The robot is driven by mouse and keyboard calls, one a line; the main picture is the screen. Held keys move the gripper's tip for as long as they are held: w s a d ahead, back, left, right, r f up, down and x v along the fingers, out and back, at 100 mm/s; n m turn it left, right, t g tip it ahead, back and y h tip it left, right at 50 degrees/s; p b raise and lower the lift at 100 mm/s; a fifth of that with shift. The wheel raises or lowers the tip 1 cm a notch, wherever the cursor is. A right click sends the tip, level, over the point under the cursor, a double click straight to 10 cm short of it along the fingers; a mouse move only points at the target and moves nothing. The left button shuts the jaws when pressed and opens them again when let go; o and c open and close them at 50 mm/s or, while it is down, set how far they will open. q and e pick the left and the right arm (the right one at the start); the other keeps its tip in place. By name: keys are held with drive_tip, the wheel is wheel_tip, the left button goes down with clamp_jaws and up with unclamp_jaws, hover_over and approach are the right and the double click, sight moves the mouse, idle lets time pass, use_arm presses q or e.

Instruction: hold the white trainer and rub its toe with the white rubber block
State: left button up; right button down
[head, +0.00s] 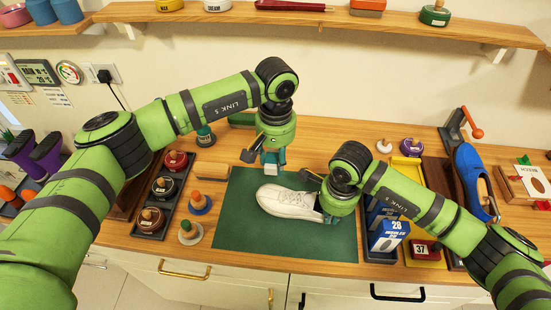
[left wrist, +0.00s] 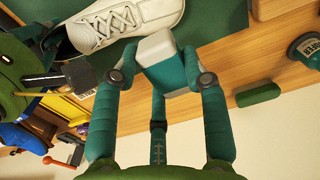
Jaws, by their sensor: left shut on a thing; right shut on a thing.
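The white trainer (head: 290,202) lies on the green mat (head: 235,228), its toe pointing left in the head view. My right gripper (head: 325,216) is shut on the trainer at its right end; the arm hides part of that end. My left gripper (head: 271,160) is shut on the white rubber block (head: 271,170) near the mat's back edge. In the left wrist view the block (left wrist: 157,47) sits between the fingertips, and the trainer (left wrist: 105,22) shows beyond it. The block appears apart from the trainer's toe.
A dark tray of round tins (head: 164,187) stands left of the mat. Wooden-knobbed pieces (head: 190,232) lie beside it. Blue boxes (head: 389,236) stand right of the mat, and a blue shoe (head: 474,182) is farther right. A shelf (head: 330,19) runs above. The mat's front left is clear.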

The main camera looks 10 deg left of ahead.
drive_tip(key=c, duration=1.3)
unclamp_jaws()
wheel_tip(320, 180, up, 12)
drive_tip(key=shift+s, duration=0.15)
